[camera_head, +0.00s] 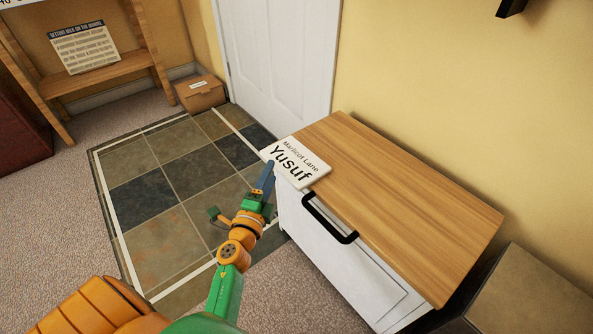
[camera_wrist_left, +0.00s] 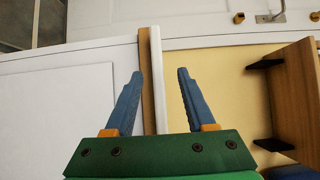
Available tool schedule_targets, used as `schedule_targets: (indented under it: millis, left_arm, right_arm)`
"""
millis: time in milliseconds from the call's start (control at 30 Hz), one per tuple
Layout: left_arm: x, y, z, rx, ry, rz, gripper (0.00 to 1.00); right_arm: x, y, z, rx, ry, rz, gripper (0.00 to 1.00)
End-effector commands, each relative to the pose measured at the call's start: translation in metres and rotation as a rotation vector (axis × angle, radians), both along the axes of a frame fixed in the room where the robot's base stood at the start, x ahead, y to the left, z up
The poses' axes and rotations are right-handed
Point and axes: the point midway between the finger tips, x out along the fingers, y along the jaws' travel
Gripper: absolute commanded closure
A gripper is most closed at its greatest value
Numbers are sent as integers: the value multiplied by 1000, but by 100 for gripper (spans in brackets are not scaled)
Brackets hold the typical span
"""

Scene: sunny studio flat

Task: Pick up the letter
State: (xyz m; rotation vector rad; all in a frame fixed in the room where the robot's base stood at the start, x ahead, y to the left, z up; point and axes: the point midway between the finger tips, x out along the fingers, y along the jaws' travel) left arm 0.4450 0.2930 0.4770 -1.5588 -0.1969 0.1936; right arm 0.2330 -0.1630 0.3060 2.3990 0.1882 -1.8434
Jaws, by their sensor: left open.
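The letter (camera_head: 296,163) is a white, flat piece with black text reading "Yusuf" and a smaller street line. It lies at the left end of the wooden top (camera_head: 400,205) of a white cabinet. My left gripper (camera_head: 267,175) is at the letter's left edge, close to the cabinet's front left corner. In the left wrist view its two blue fingers (camera_wrist_left: 160,73) are apart, with a pale upright strip, likely the letter's edge (camera_wrist_left: 158,85), between them. I cannot tell whether either finger touches it. My right gripper is not in view.
The cabinet has a black handle (camera_head: 330,220) on its white front. A white door (camera_head: 278,65) and yellow wall stand behind. A small cardboard box (camera_head: 200,94) and a wooden bench with a sign (camera_head: 85,47) are farther back. The tiled floor (camera_head: 160,195) is clear.

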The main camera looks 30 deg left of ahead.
Motion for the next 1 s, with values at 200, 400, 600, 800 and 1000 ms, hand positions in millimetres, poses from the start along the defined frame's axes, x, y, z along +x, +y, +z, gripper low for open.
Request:
schedule_targets:
  millis: [200,400,600,800,1000]
  left_arm:
    - [38,7,-3,-2,0,0,45]
    - [41,7,-3,-2,1,0,45]
    - [41,7,-3,-3,1,-1,88]
    - [41,7,-3,-3,1,-1,100]
    - [41,7,-3,-3,1,-1,100]
  right_arm:
    - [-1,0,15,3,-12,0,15]
    - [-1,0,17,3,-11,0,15]
    - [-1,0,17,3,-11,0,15]
    - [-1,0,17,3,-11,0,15]
    - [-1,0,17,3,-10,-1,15]
